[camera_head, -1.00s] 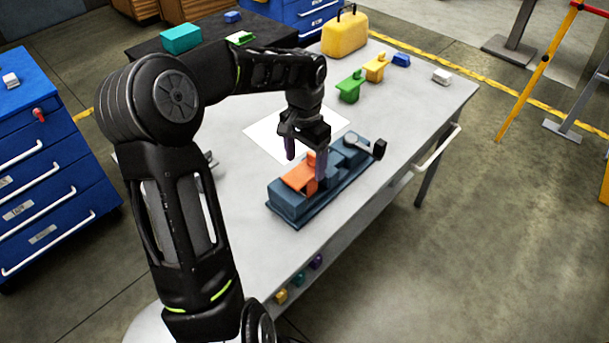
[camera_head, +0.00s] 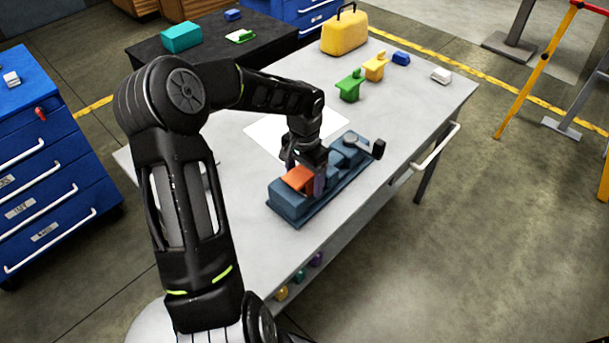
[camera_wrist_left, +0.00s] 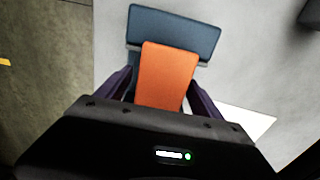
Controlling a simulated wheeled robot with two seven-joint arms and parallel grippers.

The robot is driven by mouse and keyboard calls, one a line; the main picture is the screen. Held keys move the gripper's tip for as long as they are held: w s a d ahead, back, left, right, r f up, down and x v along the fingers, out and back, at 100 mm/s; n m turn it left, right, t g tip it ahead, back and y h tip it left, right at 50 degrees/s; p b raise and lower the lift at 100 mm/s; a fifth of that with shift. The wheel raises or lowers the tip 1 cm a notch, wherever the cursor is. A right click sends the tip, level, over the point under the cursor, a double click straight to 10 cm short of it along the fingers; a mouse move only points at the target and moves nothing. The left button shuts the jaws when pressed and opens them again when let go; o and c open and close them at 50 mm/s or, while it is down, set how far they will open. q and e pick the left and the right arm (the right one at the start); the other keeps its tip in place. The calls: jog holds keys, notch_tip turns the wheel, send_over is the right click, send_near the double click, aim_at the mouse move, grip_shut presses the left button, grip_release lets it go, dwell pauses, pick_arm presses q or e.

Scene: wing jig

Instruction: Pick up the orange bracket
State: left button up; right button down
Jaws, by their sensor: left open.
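The orange bracket (camera_head: 298,178) sits on the near end of the blue-grey jig (camera_head: 290,208) on the table. In the left wrist view the bracket (camera_wrist_left: 167,75) lies between the two purple fingers, with the jig (camera_wrist_left: 175,30) beyond it. My left gripper (camera_head: 305,178) is lowered over the bracket, open, with one finger on either side of it. The gripper hides part of the bracket in the head view. I cannot tell whether the fingers touch it. My right gripper is not in view.
A white sheet (camera_head: 265,137) lies behind the jig. Green (camera_head: 350,86) and yellow (camera_head: 375,67) brackets, a blue block (camera_head: 401,59), a white block (camera_head: 441,76) and a yellow case (camera_head: 345,35) stand at the table's far end. The table's near left is mostly clear.

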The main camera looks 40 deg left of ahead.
pick_arm(q)
jog(key=shift+f, duration=0.55)
jog(key=shift+c, duration=0.5)
grip_shut()
